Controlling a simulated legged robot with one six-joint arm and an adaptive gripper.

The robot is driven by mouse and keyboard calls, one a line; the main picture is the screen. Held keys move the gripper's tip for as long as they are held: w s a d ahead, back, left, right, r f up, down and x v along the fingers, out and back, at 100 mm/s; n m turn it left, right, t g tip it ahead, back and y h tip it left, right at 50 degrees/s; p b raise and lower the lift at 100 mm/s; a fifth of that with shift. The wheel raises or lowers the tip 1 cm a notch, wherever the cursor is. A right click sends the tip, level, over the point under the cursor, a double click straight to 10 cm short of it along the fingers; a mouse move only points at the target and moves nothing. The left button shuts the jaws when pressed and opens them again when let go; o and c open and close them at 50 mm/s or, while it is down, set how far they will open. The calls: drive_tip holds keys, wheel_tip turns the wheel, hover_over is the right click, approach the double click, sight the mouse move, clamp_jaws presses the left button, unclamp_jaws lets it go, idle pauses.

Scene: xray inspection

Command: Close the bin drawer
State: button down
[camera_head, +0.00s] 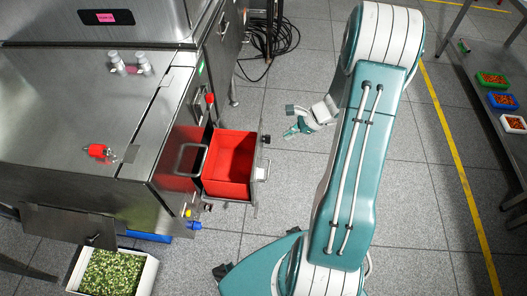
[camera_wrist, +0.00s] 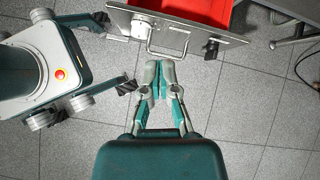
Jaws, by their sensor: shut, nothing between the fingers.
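The bin drawer (camera_head: 259,190) stands pulled out from the side of the steel machine, with an open, empty-looking red bin (camera_head: 228,168) inside it. In the wrist view the drawer's metal front panel (camera_wrist: 230,32) crosses the top, with part of the red bin (camera_wrist: 200,10) behind it. A wire handle (camera_wrist: 168,53) sticks out from the panel. My gripper (camera_head: 290,132) is to the right of the drawer's front, over the floor. In the wrist view my gripper (camera_wrist: 160,82) is shut and empty, its fingertips pointing at the handle, with a small gap between them.
The steel machine (camera_head: 90,110) fills the left. A white tray of green pieces (camera_head: 110,275) stands at its lower corner. Black cables (camera_head: 268,40) lie on the floor behind the drawer. A table (camera_head: 490,115) with small coloured trays stands at right. The tiled floor by the drawer is clear.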

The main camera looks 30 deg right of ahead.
drive_tip(key=d+f+m+t, duration=0.1)
drive_tip(key=d+f+m, duration=0.2)
drive_tip(key=f, duration=0.3)
drive_tip(key=a+r+x, duration=0.2)
drive_tip(key=x, duration=1)
drive_tip(key=shift+w+f, duration=0.15)
drive_tip(key=shift+w, duration=0.15)
drive_tip(key=shift+a, duration=0.2)
drive_tip(key=w+a, duration=1)
drive_tip(key=a, duration=0.5)
drive_tip(key=shift+d, duration=0.1)
